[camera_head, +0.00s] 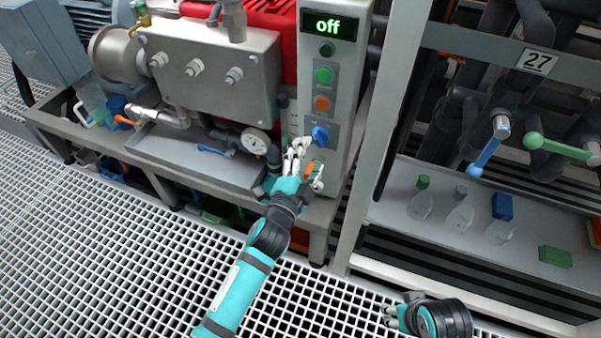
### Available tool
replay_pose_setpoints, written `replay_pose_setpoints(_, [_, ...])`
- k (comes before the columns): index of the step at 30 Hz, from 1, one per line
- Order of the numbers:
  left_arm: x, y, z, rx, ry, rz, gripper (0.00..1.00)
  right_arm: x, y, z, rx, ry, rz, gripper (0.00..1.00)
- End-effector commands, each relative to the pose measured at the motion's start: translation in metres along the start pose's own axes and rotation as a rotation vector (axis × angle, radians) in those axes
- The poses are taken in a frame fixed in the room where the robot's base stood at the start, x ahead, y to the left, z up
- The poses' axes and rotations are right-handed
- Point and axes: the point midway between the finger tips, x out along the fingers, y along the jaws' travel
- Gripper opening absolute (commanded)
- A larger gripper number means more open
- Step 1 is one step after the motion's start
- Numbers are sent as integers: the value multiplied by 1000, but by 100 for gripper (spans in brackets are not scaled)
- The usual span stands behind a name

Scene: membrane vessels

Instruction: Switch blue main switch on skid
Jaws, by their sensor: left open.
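The blue main switch (320,136) is a round knob low on the front of the grey control panel (353,65) of the skid. The display (329,26) at the panel's top reads "off" in green. My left gripper (306,163) is open just below and left of the blue switch, with one finger close to it. I cannot tell whether that finger touches the switch. My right gripper (393,317) is low in the picture, away from the panel, partly hidden by its own wrist; its opening is unclear.
Green (324,75) and orange (322,103) buttons sit above the switch. A pressure gauge (256,142) and a metal tray (190,157) are left of my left gripper. A grey upright post (392,110) stands right of the panel. Grating floor (110,255) is clear in front.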

Motion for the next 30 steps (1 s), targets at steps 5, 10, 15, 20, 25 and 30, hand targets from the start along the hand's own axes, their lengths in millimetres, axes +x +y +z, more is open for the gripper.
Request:
replay_pose_setpoints(5, [-37,1,0,-1,-1,2,67,0,0,0,1,-1,0,40])
replay_pose_setpoints(10, [-57,0,0,-1,0,1,67,0,0,1,1,-2,0,40])
replay_pose_setpoints(15, [-63,0,0,0,1,0,67,0,0,1,2,-2,0,40])
replay_pose_setpoints(20, [-63,0,0,0,1,0,67,0,0,1,2,-2,0,40])
replay_pose_setpoints(25, [-63,0,0,0,0,0,67,0,0,1,2,-3,0,40])
replay_pose_setpoints(30, [-63,0,2,-7,-9,3,67,0,0,1,2,-2,-1,40])
